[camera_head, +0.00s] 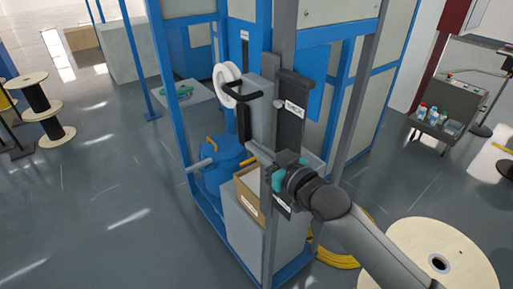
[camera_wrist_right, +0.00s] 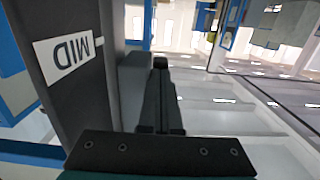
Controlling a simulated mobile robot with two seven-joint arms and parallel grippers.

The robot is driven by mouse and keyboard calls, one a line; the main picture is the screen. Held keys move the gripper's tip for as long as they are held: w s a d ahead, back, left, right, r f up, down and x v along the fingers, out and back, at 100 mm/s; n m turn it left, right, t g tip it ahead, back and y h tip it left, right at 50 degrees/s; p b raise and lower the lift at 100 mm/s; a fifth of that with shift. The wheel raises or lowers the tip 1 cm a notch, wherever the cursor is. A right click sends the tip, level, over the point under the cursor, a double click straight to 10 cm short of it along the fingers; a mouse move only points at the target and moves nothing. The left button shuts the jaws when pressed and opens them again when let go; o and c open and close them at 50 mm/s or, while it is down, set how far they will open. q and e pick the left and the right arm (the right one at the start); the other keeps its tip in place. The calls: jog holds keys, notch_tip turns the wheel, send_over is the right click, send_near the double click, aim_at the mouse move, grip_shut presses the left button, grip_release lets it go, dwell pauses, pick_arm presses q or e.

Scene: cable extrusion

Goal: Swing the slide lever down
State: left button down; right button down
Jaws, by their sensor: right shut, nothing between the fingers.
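My right gripper (camera_head: 258,153) reaches in from the lower right at the grey upright post (camera_head: 284,50). In the right wrist view its dark fingers (camera_wrist_right: 160,64) are together with nothing between them. A black, bent handle (camera_head: 240,97), which looks like the slide lever, sticks out left near the post's upper part, above my gripper and apart from it. A dark slide plate (camera_head: 292,122) with a white label is on the post. In the right wrist view a dark upright face (camera_wrist_right: 72,70) with an upside-down MID label stands left of the fingers. My left gripper is not in view.
A white reel (camera_head: 227,78) is behind the handle. A blue drum (camera_head: 222,165) and an open cardboard box (camera_head: 248,197) stand low in the blue frame. A large wooden spool (camera_head: 415,240) and yellow cable (camera_head: 335,258) are at lower right. The floor at left is mostly clear.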

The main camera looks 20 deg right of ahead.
dwell(0.3)
jog(key=shift+w+a+t+b, duration=0.1)
jog(key=shift+w+t+b, duration=0.3)
jog(key=shift+b, duration=0.4)
